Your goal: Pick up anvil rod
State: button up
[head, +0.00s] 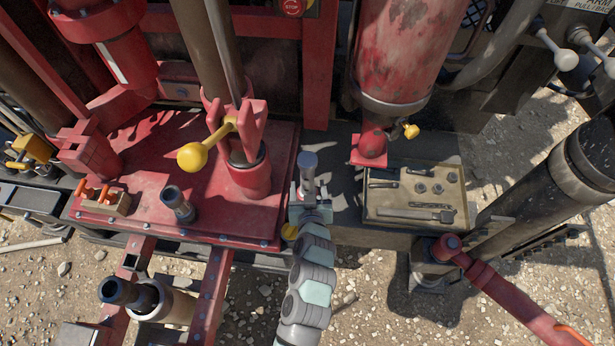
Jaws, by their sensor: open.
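A short grey metal rod with a flat round head (307,162), which looks like the anvil rod, stands upright between the red deck and the tan tray in the head view. My gripper (308,188) is at its lower part, with one finger on each side of the rod. The fingers are open, and I cannot tell whether they touch it. The rod's lower end is hidden by my gripper.
A yellow ball-ended lever (192,156) and a dark short pipe (177,204) rise from the red deck (150,165) at left. A tan tray (385,214) with tools lies at right. A red cylinder (405,55) hangs behind. Gravel (270,300) lies in front.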

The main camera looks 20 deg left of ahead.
aim_at(308, 181)
jog(key=shift+p+x, duration=0.55)
jog(key=shift+x, duration=2.6)
jog(key=shift+d, duration=0.15)
jog(key=shift+c, duration=0.6)
grip_shut()
